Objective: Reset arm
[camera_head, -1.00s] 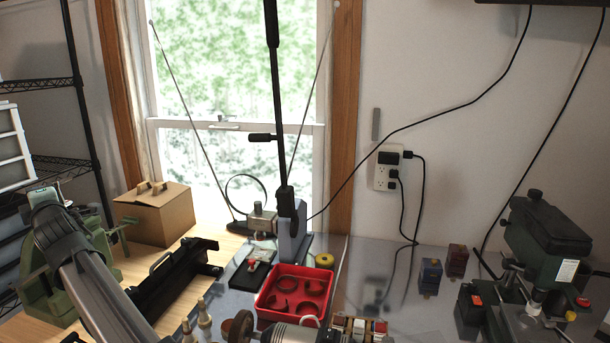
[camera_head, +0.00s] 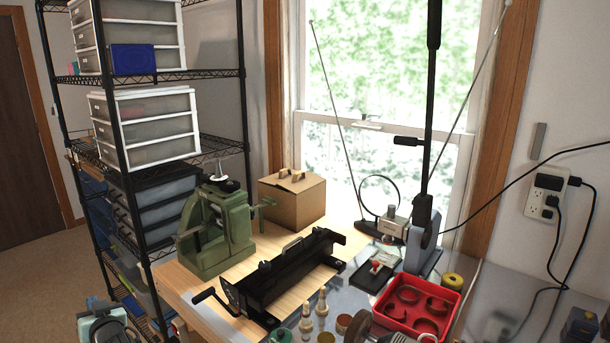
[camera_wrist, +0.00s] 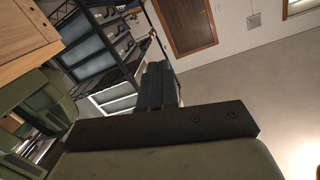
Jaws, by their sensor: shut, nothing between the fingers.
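My gripper (camera_wrist: 160,85) shows in the wrist view as dark fingers held together, with nothing between them. In the head view, part of my arm shows low at the left, beside the bench's left end; I cannot make out the fingers there.
A black wire shelf (camera_head: 122,150) with drawer units stands left of the bench. The bench holds a green press (camera_head: 222,228), a black bending tool (camera_head: 285,270), a cardboard box (camera_head: 292,200) and a red tray (camera_head: 442,327). Floor (camera_head: 40,275) is clear at far left.

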